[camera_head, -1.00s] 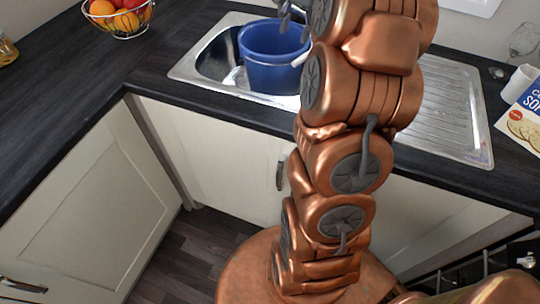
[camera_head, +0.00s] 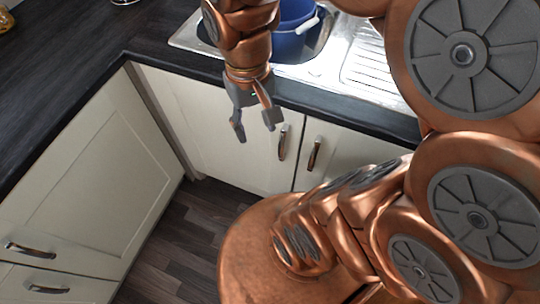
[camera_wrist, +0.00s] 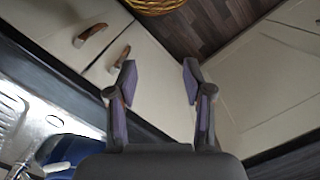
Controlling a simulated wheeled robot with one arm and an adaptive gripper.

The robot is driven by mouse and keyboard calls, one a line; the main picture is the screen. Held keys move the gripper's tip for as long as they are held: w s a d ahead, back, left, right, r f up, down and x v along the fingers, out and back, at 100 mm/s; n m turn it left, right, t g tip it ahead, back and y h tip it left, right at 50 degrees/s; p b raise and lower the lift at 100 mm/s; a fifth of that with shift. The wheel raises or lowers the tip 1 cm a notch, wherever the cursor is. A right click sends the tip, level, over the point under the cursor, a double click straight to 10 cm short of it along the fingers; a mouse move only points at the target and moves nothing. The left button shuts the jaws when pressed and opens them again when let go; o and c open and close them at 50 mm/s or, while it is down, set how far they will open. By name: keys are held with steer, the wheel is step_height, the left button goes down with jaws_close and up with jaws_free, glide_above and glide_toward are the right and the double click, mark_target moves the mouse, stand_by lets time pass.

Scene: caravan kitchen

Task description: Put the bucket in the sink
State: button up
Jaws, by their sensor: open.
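The blue bucket (camera_head: 296,30) stands in the bowl of the steel sink (camera_head: 312,68) at the top of the head view, partly hidden by my arm. Its pale handle lies against its right side. In the wrist view the bucket (camera_wrist: 68,150) shows at the lower left, inside the sink (camera_wrist: 30,110). My gripper (camera_head: 255,132) points down in front of the counter edge and the cabinet doors, apart from the bucket. Its two fingers are spread with nothing between them, as the wrist view (camera_wrist: 158,85) also shows.
The dark worktop (camera_head: 90,75) runs along the left and back. Cream cabinet doors with metal handles (camera_head: 283,142) stand below it. The drainer (camera_head: 372,72) lies right of the bowl. The dark wood floor (camera_head: 185,240) is clear at the left.

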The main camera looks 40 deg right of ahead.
steer(key=s+a+f+n, duration=0.1)
steer(key=s+f+n, duration=0.1)
steer(key=s, duration=0.4)
steer(key=shift+s+a+f, duration=0.2)
steer(key=shift+s+f, duration=0.05)
steer(key=shift+f, duration=0.3)
